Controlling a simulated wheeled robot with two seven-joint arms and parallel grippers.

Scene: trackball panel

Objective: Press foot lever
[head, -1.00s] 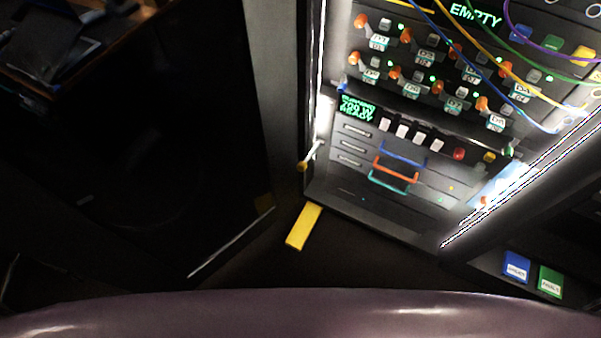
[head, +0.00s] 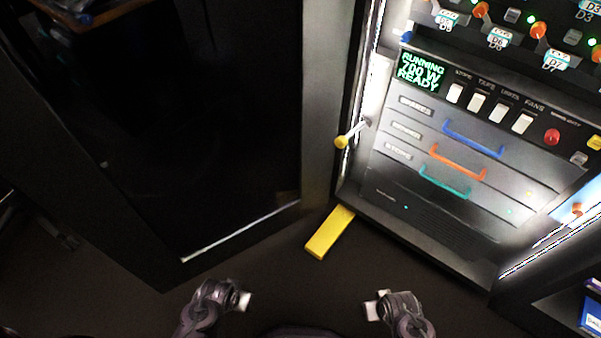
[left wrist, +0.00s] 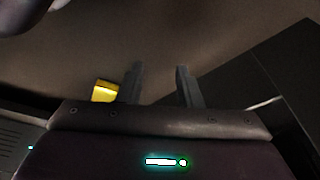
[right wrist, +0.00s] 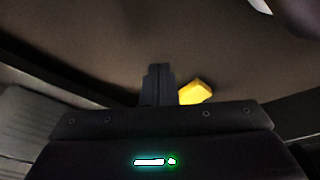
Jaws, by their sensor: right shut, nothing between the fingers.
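The yellow foot lever (head: 330,232) sticks out low at the foot of the cabinet's left corner, just above the dark floor. It also shows in the left wrist view (left wrist: 105,91), left of the fingers, and in the right wrist view (right wrist: 194,92), right of the fingers. My left gripper (head: 244,301) is at the lower left of the lever in the head view, with its two fingers (left wrist: 160,87) apart and nothing between them. My right gripper (head: 373,308) is at the lower right of the lever, its fingers (right wrist: 157,85) together and empty. Neither gripper touches the lever.
The lit cabinet (head: 440,215) has drawers with blue, orange and teal handles. A yellow-knobbed lever (head: 341,142) juts from its left edge. A dark open door or panel (head: 220,130) stands at left. The floor before the foot lever is clear.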

